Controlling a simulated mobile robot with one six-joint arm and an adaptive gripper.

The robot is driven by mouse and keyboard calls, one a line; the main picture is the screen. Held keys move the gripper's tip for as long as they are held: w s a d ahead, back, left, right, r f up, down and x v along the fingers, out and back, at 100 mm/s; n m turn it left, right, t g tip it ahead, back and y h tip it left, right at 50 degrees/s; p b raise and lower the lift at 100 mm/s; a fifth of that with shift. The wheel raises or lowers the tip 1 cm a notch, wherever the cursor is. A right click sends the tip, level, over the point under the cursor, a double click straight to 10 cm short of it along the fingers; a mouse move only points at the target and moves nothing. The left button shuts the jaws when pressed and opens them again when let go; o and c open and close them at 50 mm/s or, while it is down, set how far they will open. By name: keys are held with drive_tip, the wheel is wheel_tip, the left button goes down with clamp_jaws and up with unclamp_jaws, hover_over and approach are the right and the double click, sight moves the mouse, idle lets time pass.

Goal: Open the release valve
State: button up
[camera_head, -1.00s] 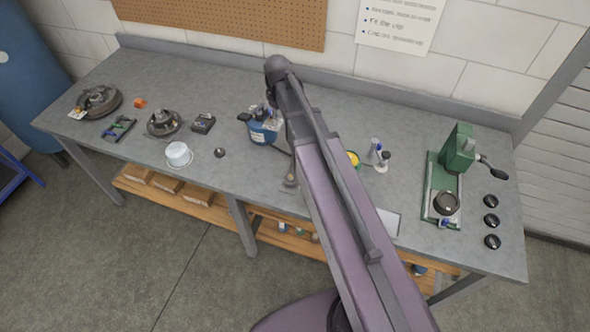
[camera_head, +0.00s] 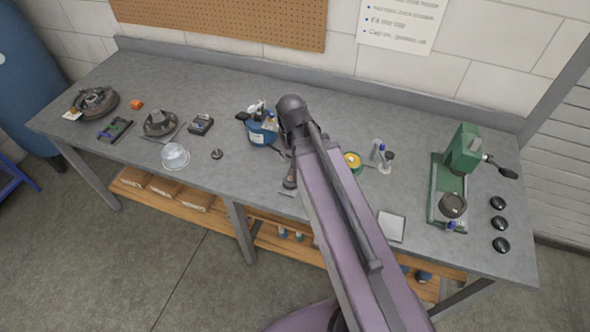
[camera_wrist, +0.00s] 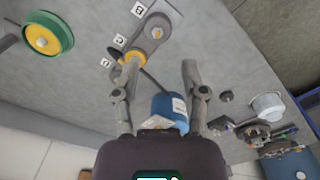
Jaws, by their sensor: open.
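A grey fitting with a round end and a yellow collar (camera_wrist: 147,38) sits on a plate with lettered tags in the wrist view. It looks like the release valve, though I cannot be sure. In the head view, part of a grey fitting (camera_head: 289,183) shows left of my arm, near the bench's front edge. My gripper (camera_wrist: 160,72) is open, with its fingers apart. Its left finger overlaps the view close to the yellow collar; I cannot tell whether they touch. A blue container (camera_wrist: 168,106) shows between the fingers. In the head view my arm hides the gripper.
The blue container (camera_head: 262,132) stands left of my arm. A green-yellow spool (camera_head: 352,161) is right of it. A green press (camera_head: 456,165) and several black knobs (camera_head: 499,222) are at the right. A pale cup (camera_head: 174,156) and discs are left. The bench's back strip is clear.

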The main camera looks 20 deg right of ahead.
drive_tip(key=s, duration=0.1)
drive_tip(key=s+f+m, duration=0.1)
drive_tip(key=s, duration=0.1)
drive_tip(key=shift+s+b, duration=0.25)
drive_tip(key=shift+b, duration=0.1)
drive_tip(key=shift+f, duration=0.1)
drive_tip(key=w+r+p, duration=0.3)
drive_tip(key=w, duration=0.7)
drive_tip(key=w+r+p, duration=0.4)
drive_tip(key=w, duration=0.6)
drive_tip(key=w+r+n+p, duration=0.1)
drive_tip(key=w+r+p, duration=0.2)
drive_tip(key=w, duration=0.7)
drive_tip(key=shift+a+r+p, duration=0.3)
drive_tip(key=shift+r+p, duration=0.1)
drive_tip(key=shift+r, duration=0.05)
drive_tip(key=shift+f, duration=0.15)
